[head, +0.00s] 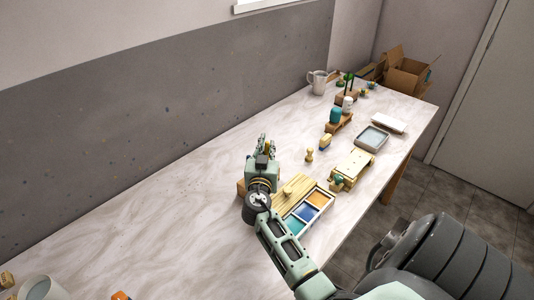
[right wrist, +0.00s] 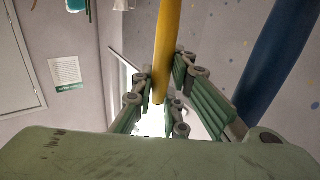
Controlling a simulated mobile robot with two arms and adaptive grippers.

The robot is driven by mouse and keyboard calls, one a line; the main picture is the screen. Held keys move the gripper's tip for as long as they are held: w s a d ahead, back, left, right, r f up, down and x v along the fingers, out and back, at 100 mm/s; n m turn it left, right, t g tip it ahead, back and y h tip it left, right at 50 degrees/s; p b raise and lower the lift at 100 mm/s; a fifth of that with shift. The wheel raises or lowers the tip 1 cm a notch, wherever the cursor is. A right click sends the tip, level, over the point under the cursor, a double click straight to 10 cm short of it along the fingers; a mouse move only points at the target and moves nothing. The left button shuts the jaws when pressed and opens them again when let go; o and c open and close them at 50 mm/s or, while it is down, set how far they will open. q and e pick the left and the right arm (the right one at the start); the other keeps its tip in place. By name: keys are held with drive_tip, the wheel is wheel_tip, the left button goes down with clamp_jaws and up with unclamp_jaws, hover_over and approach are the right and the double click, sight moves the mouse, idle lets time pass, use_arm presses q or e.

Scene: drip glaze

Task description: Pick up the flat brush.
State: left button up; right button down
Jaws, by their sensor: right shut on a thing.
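My right gripper (head: 263,142) is above the left end of the slatted wooden rack on the table. In the right wrist view its fingers (right wrist: 160,108) are closed around a yellow handle (right wrist: 168,45), which runs up out of the picture. A thick dark blue handle (right wrist: 275,60) stands to the right, outside the fingers. No bristles show, so I cannot tell from its shape whether the yellow-handled thing is the flat brush. In the head view the held thing is too small to make out. My left gripper is not in view.
A slatted wooden rack (head: 293,187) lies beside a paint tray with orange, blue and teal wells (head: 305,212). Small wooden stands, a grey tray (head: 372,138), a white pitcher (head: 317,83) and cardboard boxes (head: 408,75) are farther back. The table's left side is mostly clear.

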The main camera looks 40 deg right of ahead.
wheel_tip(320, 180, up, 10)
idle(0.6)
idle(0.4)
